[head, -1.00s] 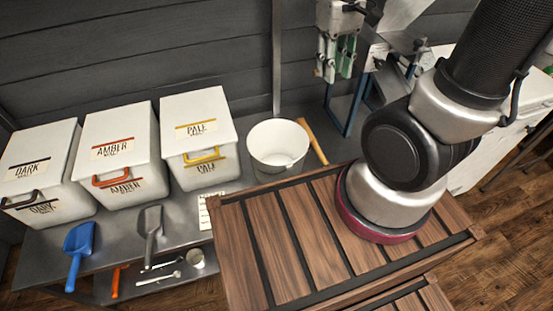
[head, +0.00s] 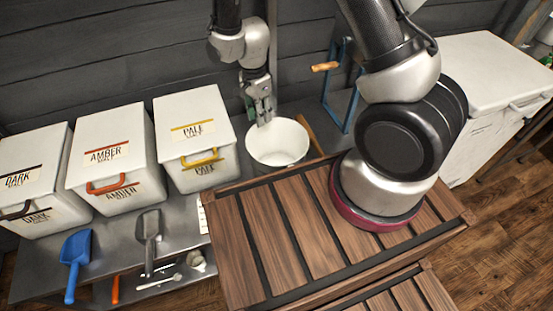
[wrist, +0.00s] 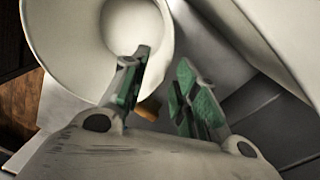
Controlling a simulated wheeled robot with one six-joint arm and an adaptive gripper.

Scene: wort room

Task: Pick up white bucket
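The white bucket (head: 279,146) stands upright and open on the grey metal table, behind the wooden slatted top. My gripper (head: 262,120) points down at the bucket's back left rim in the head view. In the wrist view my gripper (wrist: 160,85) has its two green-padded fingers spread apart with a gap between them. The bucket (wrist: 98,45) fills the upper left of the wrist view. One finger overlaps its rim in the picture; whether they touch I cannot tell.
Bins labelled dark (head: 30,180), amber (head: 110,160) and pale (head: 194,135) stand left of the bucket. A blue scoop (head: 75,262) and a grey scoop (head: 149,235) lie in front.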

